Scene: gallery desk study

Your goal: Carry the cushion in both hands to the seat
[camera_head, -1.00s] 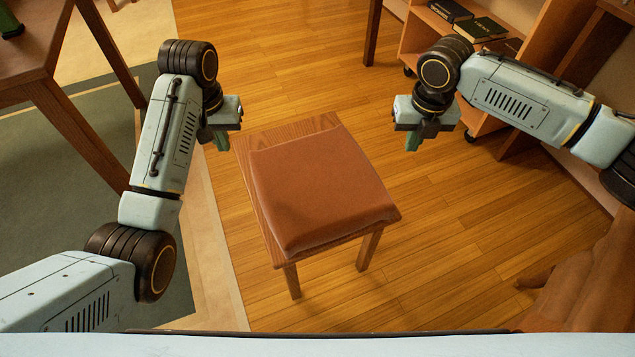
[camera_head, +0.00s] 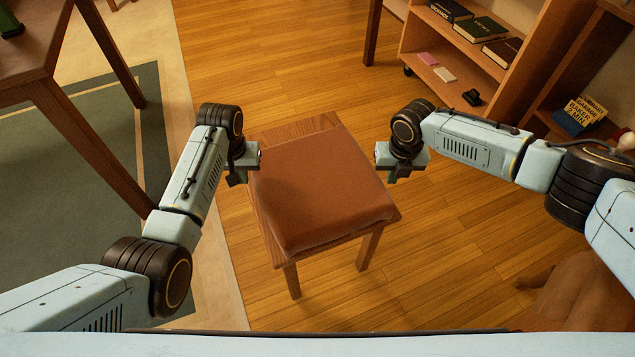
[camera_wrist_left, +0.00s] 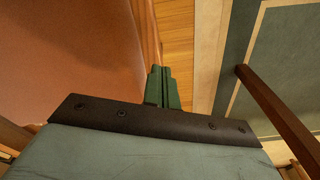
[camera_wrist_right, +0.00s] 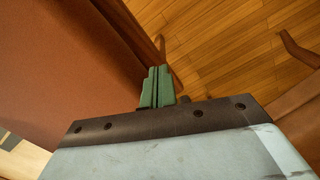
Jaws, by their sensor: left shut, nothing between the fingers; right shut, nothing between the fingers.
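The brown cushion (camera_head: 318,188) lies flat on the wooden seat (camera_head: 290,134), covering most of its top. A strip of bare wood shows along its far and left edges. My left gripper (camera_head: 240,178) is at the left side of the seat, shut and empty. My right gripper (camera_head: 394,177) is off the right side of the cushion, shut and empty. The left wrist view shows the closed green fingers (camera_wrist_left: 163,88) beside the cushion (camera_wrist_left: 70,60). The right wrist view shows closed green fingers (camera_wrist_right: 157,86) with the cushion (camera_wrist_right: 60,70) to the left.
A wooden table (camera_head: 40,60) stands at the left over a green rug (camera_head: 85,190). A shelf (camera_head: 480,55) with books (camera_head: 476,29) stands at the back right, with a blue and yellow box (camera_head: 580,115) beside it.

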